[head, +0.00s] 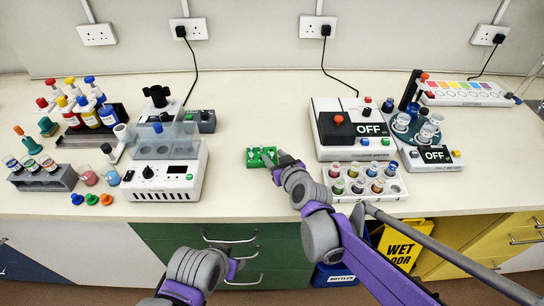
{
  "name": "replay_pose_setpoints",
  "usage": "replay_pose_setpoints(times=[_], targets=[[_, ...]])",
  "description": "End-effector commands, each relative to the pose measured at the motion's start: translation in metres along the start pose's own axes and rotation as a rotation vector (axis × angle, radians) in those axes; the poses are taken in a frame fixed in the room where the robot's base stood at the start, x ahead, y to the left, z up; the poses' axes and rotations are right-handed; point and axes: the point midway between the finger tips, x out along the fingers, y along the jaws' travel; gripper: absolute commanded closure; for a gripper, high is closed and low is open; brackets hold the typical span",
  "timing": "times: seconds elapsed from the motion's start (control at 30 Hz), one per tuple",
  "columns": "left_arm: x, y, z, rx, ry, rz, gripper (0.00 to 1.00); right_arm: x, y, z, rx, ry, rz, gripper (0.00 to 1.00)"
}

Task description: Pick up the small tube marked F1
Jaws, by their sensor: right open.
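A small green rack (254,163) stands on the bench left of centre and holds a few small pale tubes. Their markings are too small to read, so I cannot tell which one is F1. My right gripper (272,160) is open at the right side of this rack, close to the tubes. It hides part of the rack, and I cannot tell whether its fingers touch a tube. My left arm shows at the bottom of the view, below the bench edge, but its gripper does not show.
A white rack of several colour-capped vials (398,197) stands right of my right arm. A white device with a clear shield (166,189) is on the left, a boxy device reading OFF (326,152) on the right. Bench is clear behind the green rack.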

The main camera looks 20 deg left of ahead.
Motion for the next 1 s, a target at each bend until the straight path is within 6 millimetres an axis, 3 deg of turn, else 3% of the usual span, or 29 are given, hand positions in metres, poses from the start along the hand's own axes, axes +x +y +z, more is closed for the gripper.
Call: replay_pose_setpoints(times=[0.17,0.4,0.83,1.0], targets=[[0.0,0.0,0.0,0.0,0.0,0.0,0.5,0.0,0.0,0.0,0.0,0.0,0.0,0.56],[0.0,0.0,0.0,0.0,0.0,0.0,0.5,0.0,0.0,0.0,0.0,0.0,0.0,0.99],[0.0,0.0,0.0,0.0,0.0,0.0,0.5,-0.001,0.0,-0.001,0.0,0.0,0.0,1.0],[-0.002,0.0,-0.002,0.0,0.001,0.0,0.5,-0.007,0.0,-0.017,-0.001,0.0,0.0,1.0]])
